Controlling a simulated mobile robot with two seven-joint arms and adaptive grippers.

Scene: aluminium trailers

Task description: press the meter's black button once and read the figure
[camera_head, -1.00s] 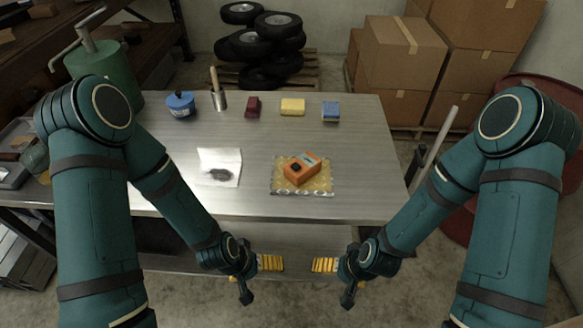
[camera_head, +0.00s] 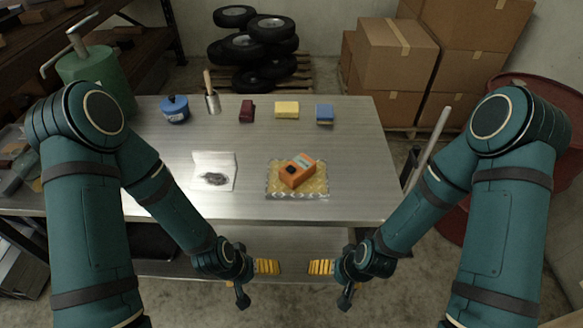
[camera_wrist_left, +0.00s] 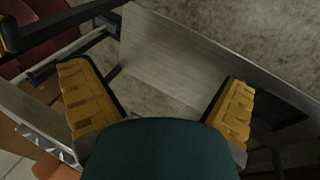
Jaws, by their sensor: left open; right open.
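The orange meter (camera_head: 298,172) lies on a yellow patterned mat (camera_head: 314,190) near the front of the metal table. Its black button (camera_head: 291,170) faces up on the left part of its top, and a light display strip (camera_head: 303,161) is beside it; no figure is legible. My left gripper (camera_head: 281,267) and right gripper (camera_head: 308,267) hang in front of the table's edge, below the tabletop, apart from the meter. Both are empty. In the left wrist view the left gripper's yellow fingers (camera_wrist_left: 160,105) are spread wide with nothing between them.
A white sheet with a dark smudge (camera_head: 214,171) lies left of the meter. Cardboard boxes (camera_head: 391,55) stand behind.

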